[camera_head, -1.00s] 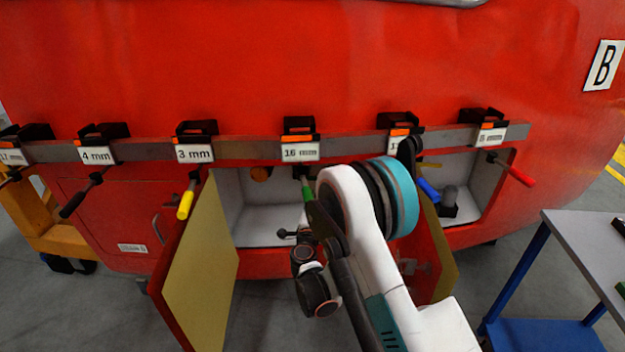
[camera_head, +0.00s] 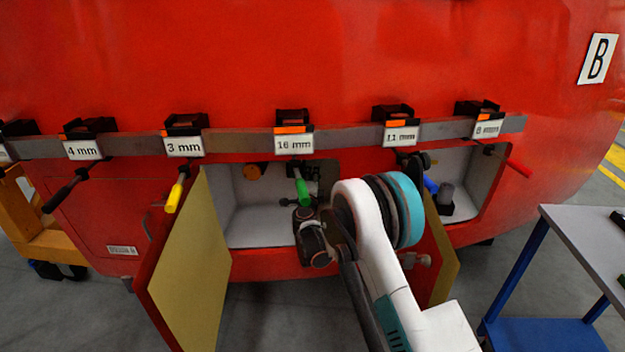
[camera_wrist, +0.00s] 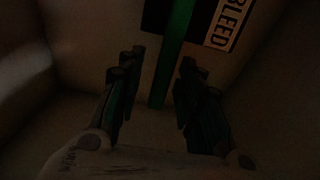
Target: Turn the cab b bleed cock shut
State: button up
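In the wrist view, a green bar-like lever (camera_wrist: 173,50) runs down from a black plate (camera_wrist: 203,14). A white label reading BLEED (camera_wrist: 227,20) is beside it. My gripper (camera_wrist: 157,68) is open, its two dark fingers apart on either side of the lever's lower end. I see no clear contact; depth is hard to judge in the dark. In the head view, my wrist (camera_head: 312,235) is at the opening of the middle compartment (camera_head: 258,222); the fingers and the lever cannot be made out there.
A green-handled tool (camera_head: 302,192) hangs under the 16 mm label, just above my wrist. An open yellow-faced door (camera_head: 193,270) stands left of the opening, another (camera_head: 441,262) right of my arm. A table (camera_head: 590,235) stands at right.

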grip_shut()
jog(key=shift+a+f+m, duration=0.15)
jog(key=shift+f+m, duration=0.5)
jog(key=shift+m, duration=0.5)
jog(key=shift+a+f+m, duration=0.1)
jog(key=shift+f+m, duration=0.55)
jog(key=shift+m, duration=0.5)
grip_release()
jog(key=s, duration=1.2)
jog(key=shift+a, duration=0.2)
